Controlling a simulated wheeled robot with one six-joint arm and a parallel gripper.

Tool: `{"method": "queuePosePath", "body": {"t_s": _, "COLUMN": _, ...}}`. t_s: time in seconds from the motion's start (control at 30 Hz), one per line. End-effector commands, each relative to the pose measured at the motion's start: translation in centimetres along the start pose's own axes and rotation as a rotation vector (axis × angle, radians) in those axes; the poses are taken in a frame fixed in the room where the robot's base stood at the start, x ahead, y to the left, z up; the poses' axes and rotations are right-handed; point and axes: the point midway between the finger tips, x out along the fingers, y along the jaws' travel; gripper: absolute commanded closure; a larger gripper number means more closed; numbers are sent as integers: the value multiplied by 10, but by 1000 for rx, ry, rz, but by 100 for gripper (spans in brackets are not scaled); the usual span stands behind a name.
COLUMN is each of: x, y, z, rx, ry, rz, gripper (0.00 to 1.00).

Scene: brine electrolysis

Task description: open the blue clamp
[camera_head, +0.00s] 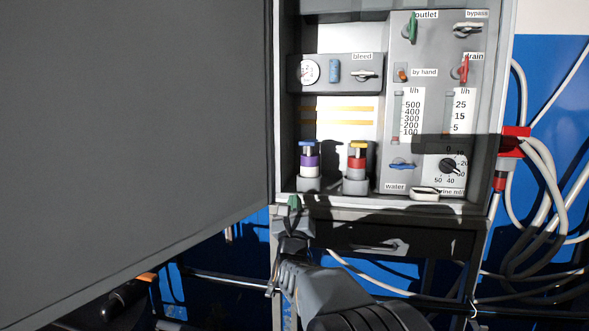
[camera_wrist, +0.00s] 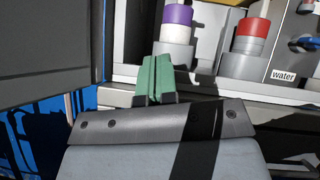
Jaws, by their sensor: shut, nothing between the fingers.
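The blue clamp (camera_head: 309,144) appears to be the blue piece on top of the purple-and-white bottle, which stands in a grey holder at the left of the open cabinet. Whether it is open cannot be told at this size. In the wrist view the purple band of that bottle (camera_wrist: 176,15) shows at the top edge, and the clamp is out of frame. My gripper (camera_head: 294,202) is below the bottle, at the cabinet's lower left edge, apart from the clamp. Its green fingers (camera_wrist: 154,78) are shut together with nothing between them.
A bottle with a red band (camera_head: 356,162) and yellow top stands to the right. A blue water valve (camera_head: 403,164) is further right. The large grey door (camera_head: 140,120) hangs open on the left. A drawer (camera_head: 390,243) is below. Hoses (camera_head: 540,190) hang at right.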

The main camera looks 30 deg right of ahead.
Motion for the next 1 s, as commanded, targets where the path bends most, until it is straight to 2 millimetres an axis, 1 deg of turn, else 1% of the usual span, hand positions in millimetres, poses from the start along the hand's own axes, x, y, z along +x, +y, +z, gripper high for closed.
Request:
{"method": "queuePosePath", "body": {"t_s": 0.03, "x": -1, "y": -5, "z": -6, "rx": 60, "ry": -34, "rz": -40, "gripper": 100}}
{"method": "queuePosePath", "body": {"t_s": 0.13, "x": -1, "y": -12, "z": -6, "rx": 163, "ry": -98, "rz": -93, "gripper": 100}}
{"method": "queuePosePath", "body": {"t_s": 0.27, "x": 3, "y": -17, "z": -3, "rx": 236, "ry": -146, "rz": -123, "gripper": 100}}
{"method": "queuePosePath", "body": {"t_s": 0.33, "x": 9, "y": -18, "z": 0, "rx": 253, "ry": -157, "rz": -127, "gripper": 100}}
{"method": "queuePosePath", "body": {"t_s": 0.47, "x": 28, "y": -19, "z": 5, "rx": 260, "ry": -161, "rz": -125, "gripper": 100}}
{"method": "queuePosePath", "body": {"t_s": 0.8, "x": 91, "y": -27, "z": 15, "rx": 259, "ry": -159, "rz": -124, "gripper": 100}}
{"method": "queuePosePath", "body": {"t_s": 0.87, "x": 100, "y": -29, "z": 15, "rx": 258, "ry": -158, "rz": -124, "gripper": 100}}
{"method": "queuePosePath", "body": {"t_s": 0.9, "x": 103, "y": -31, "z": 22, "rx": 259, "ry": -161, "rz": -124, "gripper": 100}}
{"method": "queuePosePath", "body": {"t_s": 1.0, "x": 109, "y": -35, "z": 31, "rx": 259, "ry": -159, "rz": -124, "gripper": 100}}
